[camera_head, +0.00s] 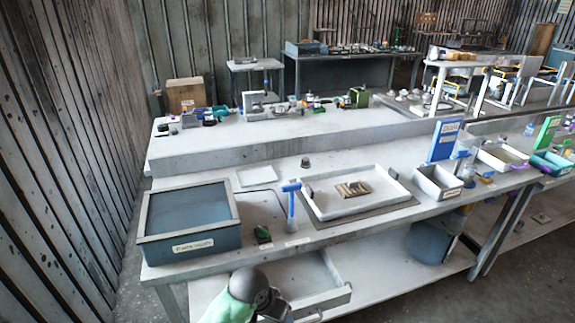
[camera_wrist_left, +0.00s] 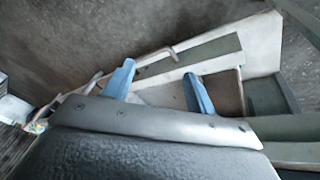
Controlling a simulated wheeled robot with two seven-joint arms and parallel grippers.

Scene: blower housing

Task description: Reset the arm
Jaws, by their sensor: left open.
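My left arm comes in at the bottom of the head view, with a green link and a dark joint in front of the workbench (camera_head: 330,235). In the left wrist view my left gripper (camera_wrist_left: 158,70) has its two blue fingers spread apart with nothing between them. Behind the fingers are the pale edges of a shelf or drawer, seen at a slant; I cannot tell the exact distance. My right gripper is in neither view.
On the bench are a blue-grey bin (camera_head: 190,245), a blue T-shaped tool (camera_head: 291,203), a white tray (camera_head: 388,205) holding brown parts (camera_head: 352,189), and a small grey box (camera_head: 437,183).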

